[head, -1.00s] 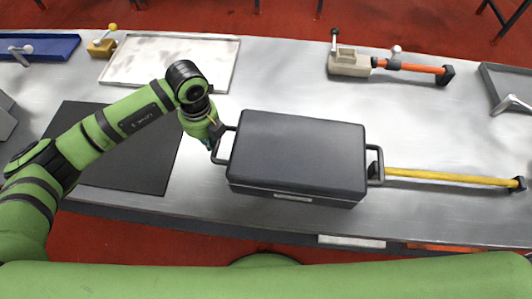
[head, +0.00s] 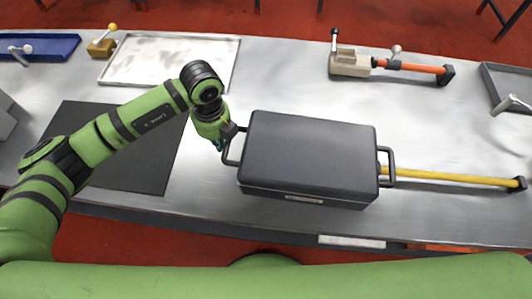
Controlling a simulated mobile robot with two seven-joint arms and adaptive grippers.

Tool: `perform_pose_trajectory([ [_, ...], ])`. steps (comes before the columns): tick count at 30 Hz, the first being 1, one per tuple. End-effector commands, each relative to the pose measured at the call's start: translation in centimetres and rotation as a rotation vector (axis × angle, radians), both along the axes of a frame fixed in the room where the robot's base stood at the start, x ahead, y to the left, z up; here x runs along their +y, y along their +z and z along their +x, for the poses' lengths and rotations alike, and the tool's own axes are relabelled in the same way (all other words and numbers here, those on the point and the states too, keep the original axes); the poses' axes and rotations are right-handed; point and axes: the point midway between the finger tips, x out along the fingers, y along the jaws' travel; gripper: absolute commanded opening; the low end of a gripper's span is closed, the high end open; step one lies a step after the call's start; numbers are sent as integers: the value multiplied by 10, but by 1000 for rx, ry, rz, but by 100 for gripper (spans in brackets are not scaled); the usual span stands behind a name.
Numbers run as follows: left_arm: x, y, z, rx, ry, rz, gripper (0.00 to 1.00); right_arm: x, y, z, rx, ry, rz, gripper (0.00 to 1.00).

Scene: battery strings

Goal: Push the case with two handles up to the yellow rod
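A dark grey case (head: 310,155) with a handle on each short side lies flat on the metal table. The yellow rod (head: 450,177) lies to its right, with a dark block at its far right end. The case's right handle reaches over the rod's left end; whether they touch I cannot tell. My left gripper (head: 224,142) is at the case's left handle (head: 230,154), against or around its upper part. Its fingers are small and partly hidden, so I cannot see whether they are shut. My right gripper is not in view.
A black mat (head: 110,165) lies left of the case, under my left arm. A pale tray (head: 170,62) is behind it. An orange rod (head: 410,66) with a beige block (head: 349,65) is at the back right. The table's front edge runs close before the case.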

Motion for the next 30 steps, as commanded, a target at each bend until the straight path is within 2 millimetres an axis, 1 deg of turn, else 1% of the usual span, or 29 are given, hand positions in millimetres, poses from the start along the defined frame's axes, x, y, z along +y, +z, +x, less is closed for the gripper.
perform_pose_trajectory([
  [1,-5,0,-2,2,-6,-8,0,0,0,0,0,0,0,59],
  [13,-6,0,-2,1,-6,-8,0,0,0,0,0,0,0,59],
  [20,-11,0,-2,1,-7,-10,0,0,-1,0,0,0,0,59],
  [25,-8,0,-2,1,-5,-8,0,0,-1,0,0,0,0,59],
  [30,3,0,0,1,-2,-6,0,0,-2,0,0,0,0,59],
])
